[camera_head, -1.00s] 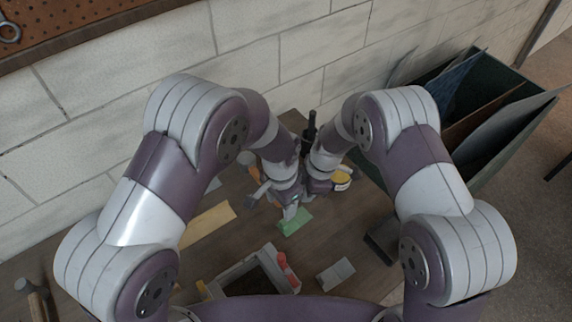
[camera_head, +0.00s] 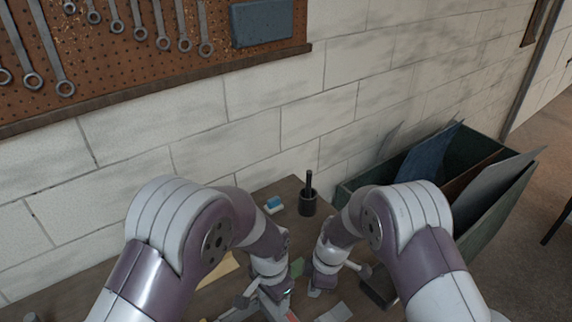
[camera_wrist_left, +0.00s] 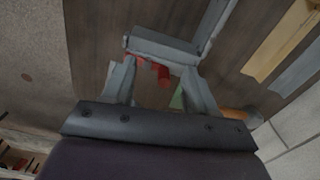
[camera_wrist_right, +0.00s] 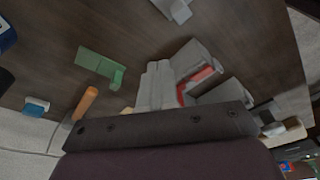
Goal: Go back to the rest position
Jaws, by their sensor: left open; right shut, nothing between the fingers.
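My left gripper (camera_head: 272,298) is low in the head view, partly cut off by the bottom edge. In the left wrist view its two fingers (camera_wrist_left: 158,88) stand apart, with a grey frame and a red piece seen beyond them. It is open, and I see nothing held. My right gripper (camera_head: 318,284) is close beside it on the right, over the bench. In the right wrist view its fingers (camera_wrist_right: 155,86) are together and empty, with a grey part and a red piece seen close by.
A green block (camera_wrist_right: 100,66) and an orange handle (camera_wrist_right: 86,103) lie on the bench (camera_wrist_right: 130,25). A black cup (camera_head: 308,204) and a blue-and-white item (camera_head: 273,205) stand by the wall (camera_head: 250,125). A dark green crate (camera_head: 485,215) with upright panels is at the right.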

